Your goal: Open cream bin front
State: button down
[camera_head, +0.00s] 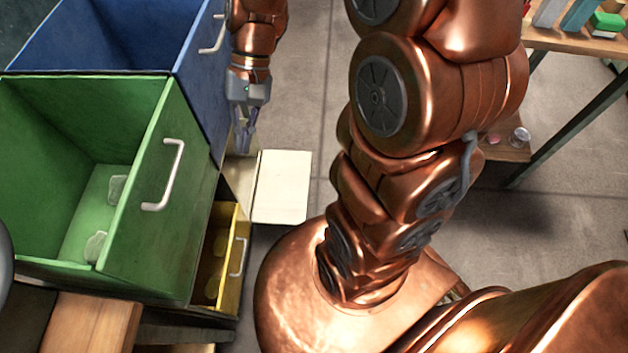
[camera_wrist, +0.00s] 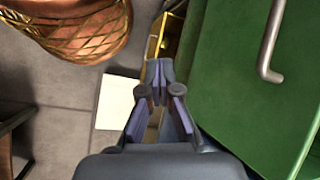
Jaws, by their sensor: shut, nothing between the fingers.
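The cream bin front (camera_head: 283,187) shows in the head view as a pale flat panel, low down beside the yellow bin. It juts out to the right, away from the bins, and looks swung down. Part of it shows in the wrist view (camera_wrist: 115,101), left of my fingers. The cream bin's inside is mostly hidden behind the green and blue bins. My gripper (camera_head: 243,143) points down just left of the panel's far left corner, above it as far as I can tell. In the wrist view my gripper (camera_wrist: 159,70) is shut and empty.
A green bin (camera_head: 160,215) with a metal handle stands open at left, a blue bin (camera_head: 208,70) behind it. A yellow bin (camera_head: 242,240) stands partly open below. A wooden shelf (camera_head: 560,40) is at right. Grey floor (camera_head: 300,100) is clear beyond the panel.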

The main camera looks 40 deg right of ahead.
jog(key=w+d+f+m+t+y+b, duration=0.1)
jog(key=w+d+f+m+y+b, duration=0.2)
jog(key=w+f, duration=0.45)
jog(key=w+d+f+m+t+y+b, duration=0.1)
jog(key=w+d+f+m+y+b, duration=0.15)
jog(key=w+f+b, duration=0.55)
jog(key=w+d+f+m+t+y+b, duration=0.1)
jog(key=w+d+f+m+t+b, duration=0.15)
jog(key=d+f, duration=0.45)
jog(key=w+d+f+m+t+y+b, duration=0.1)
jog(key=w+d+f+m, duration=0.15)
jog(key=f, duration=0.85)
jog(key=s+d+f+m+t+h+b, duration=0.1)
jog(key=s+d+f+m+t+b, duration=0.2)
jog(key=d+f, duration=0.7)
jog(key=s+d+f+m+t+h+b, duration=0.1)
jog(key=s+d+f+m+t+b, duration=0.25)
jog(key=f, duration=1.25)
jog(key=s+d+f+m+t+h+b, duration=0.1)
jog(key=s+d+f+m+b, duration=0.35)
jog(key=f, duration=0.85)
jog(key=w+a+b, duration=0.4)
jog(key=w+b, duration=0.1)
jog(key=w, duration=0.2)
jog(key=shift+w+a+r+m, duration=0.25)
jog(key=shift+r+m, duration=0.1)
jog(key=shift+r, duration=0.1)
